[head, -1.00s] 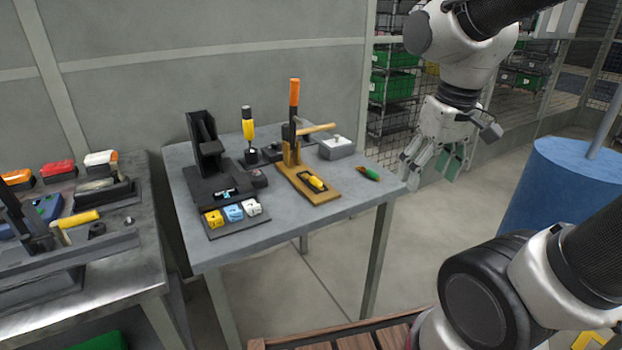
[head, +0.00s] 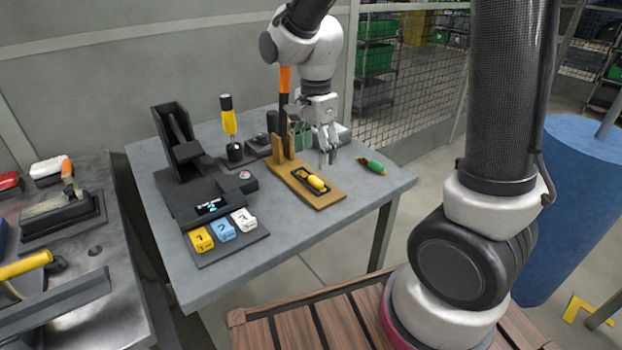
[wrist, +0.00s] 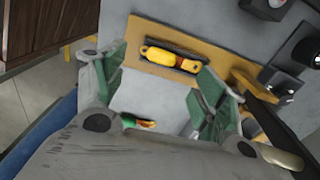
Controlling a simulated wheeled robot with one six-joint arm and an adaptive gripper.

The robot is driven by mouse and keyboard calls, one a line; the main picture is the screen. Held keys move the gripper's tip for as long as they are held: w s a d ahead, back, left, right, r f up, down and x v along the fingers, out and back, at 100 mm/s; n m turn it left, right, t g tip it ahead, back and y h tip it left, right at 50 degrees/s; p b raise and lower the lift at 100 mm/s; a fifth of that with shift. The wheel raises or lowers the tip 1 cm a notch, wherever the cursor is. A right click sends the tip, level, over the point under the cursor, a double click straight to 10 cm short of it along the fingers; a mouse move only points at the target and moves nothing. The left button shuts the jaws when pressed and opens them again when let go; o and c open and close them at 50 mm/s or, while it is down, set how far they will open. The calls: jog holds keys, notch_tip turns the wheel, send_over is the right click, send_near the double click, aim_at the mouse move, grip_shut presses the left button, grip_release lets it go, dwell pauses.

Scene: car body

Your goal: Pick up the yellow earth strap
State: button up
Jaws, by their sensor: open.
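A yellow rounded piece (head: 316,183) lies in a black cradle on the ochre board (head: 329,199); it best fits the yellow earth strap by colour, but I cannot tell for sure. My gripper (head: 328,160) is open and empty, above the table by the board. Its green-padded fingers (wrist: 160,75) are spread apart.
An orange-handled tool (head: 285,85) stands upright on the board's back end. A black device (head: 210,190) with yellow, blue and white cubes (head: 222,230) stands left. A yellow-black screwdriver (head: 228,115) stands behind. A blue drum (head: 570,200) is right of the table (head: 300,235).

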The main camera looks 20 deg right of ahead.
aim_at(314, 179)
jog(key=shift+f+m, duration=0.25)
jog(key=shift+m, duration=0.05)
jog(key=f, duration=0.7)
jog(key=shift+w+f, duration=0.15)
jog(key=shift+w, duration=0.1)
jog(key=shift+c, duration=0.4)
jog(key=c, duration=1.1)
